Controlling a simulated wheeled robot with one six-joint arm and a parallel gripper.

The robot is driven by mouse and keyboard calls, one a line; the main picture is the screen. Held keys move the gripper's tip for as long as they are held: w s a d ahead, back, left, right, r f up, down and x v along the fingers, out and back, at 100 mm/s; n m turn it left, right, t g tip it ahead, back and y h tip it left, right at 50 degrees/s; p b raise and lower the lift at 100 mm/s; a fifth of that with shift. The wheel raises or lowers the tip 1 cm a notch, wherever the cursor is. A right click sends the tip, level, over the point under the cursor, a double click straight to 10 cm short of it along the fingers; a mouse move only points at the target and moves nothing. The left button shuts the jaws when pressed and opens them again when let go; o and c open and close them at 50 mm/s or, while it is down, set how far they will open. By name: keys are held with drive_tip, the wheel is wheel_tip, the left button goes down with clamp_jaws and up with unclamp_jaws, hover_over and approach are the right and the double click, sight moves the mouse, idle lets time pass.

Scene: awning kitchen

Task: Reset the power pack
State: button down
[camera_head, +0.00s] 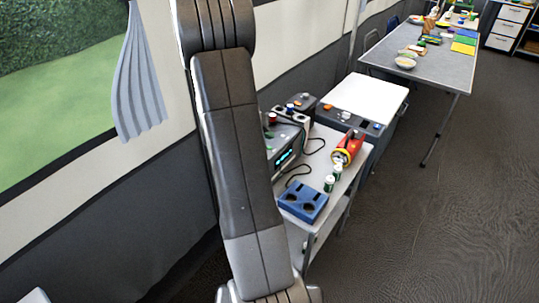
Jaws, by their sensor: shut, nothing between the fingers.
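The power pack is most likely the grey box (284,142) with a small lit blue-green display, standing on a light trolley (327,150) right of my arm. My arm hides its left part. A red knob (272,117) shows at its top, but the box is too small in view to read its display or switches. Dark cables run from it across the trolley top. My arm crosses the picture from top to bottom in front of the trolley. My gripper is not in view.
On the trolley are a blue holder with round holes (302,200), small green-and-white bottles (329,183) and a red-yellow torch-like item (347,148). A white-topped cabinet (368,98) stands behind. A grey table (425,68) with bowls is farther back. Floor at right (440,220) is clear.

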drive_tip(key=shift+f+b, duration=0.4)
drive_tip(key=shift+f, duration=0.7)
idle(1.1)
drive_tip(key=shift+f, duration=0.35)
drive_tip(key=shift+f+b, duration=0.35)
drive_tip(key=shift+b, duration=0.05)
idle(0.4)
drive_tip(key=shift+r, duration=0.1)
drive_tip(key=shift+r+p, duration=0.65)
drive_tip(key=shift+p, duration=0.15)
drive_tip(key=shift+r, duration=0.1)
wheel_tip(320, 180, up, 5)
drive_tip(key=p, duration=0.4)
drive_tip(key=shift+p, duration=0.35)
